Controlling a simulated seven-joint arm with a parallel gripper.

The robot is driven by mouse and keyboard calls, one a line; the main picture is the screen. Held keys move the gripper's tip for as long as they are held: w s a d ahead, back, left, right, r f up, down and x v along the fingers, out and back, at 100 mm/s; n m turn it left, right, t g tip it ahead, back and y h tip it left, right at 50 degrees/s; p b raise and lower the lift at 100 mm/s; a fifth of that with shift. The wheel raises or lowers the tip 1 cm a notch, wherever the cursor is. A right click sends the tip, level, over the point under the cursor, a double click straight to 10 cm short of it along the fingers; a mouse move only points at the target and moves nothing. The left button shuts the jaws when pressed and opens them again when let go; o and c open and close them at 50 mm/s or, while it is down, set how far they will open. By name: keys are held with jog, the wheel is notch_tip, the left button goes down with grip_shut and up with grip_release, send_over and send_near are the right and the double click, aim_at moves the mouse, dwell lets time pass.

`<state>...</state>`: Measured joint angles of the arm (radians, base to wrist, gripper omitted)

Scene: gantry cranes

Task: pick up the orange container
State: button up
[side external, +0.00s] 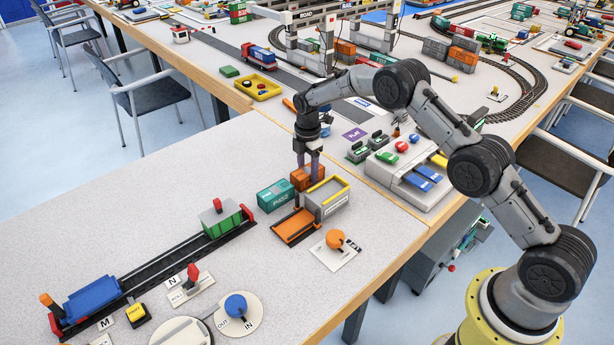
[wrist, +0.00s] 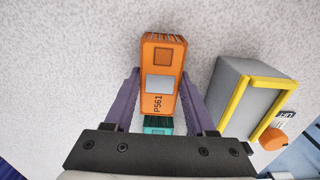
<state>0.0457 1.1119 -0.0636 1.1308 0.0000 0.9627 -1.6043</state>
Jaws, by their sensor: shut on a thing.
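The orange container (side external: 301,179) is a small box on the near table, between the teal container and the grey bin. In the wrist view the orange container (wrist: 161,70) shows its top with a pale label and the marking P561. My gripper (side external: 308,168) points down over it. In the wrist view the two purple fingers of my gripper (wrist: 160,100) lie along its two long sides, shut on it. I cannot tell whether its underside touches the table.
A teal container (side external: 276,195) stands just left. A grey bin with a yellow rim (side external: 328,205) stands close on the right, with an orange ramp (side external: 294,227) in front. An orange knob (side external: 336,239) is nearer. The table behind and left is clear.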

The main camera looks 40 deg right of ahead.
aim_at(307, 170)
jog(key=shift+r, duration=0.15)
jog(key=shift+r, duration=3.65)
jog(key=shift+r, duration=0.1)
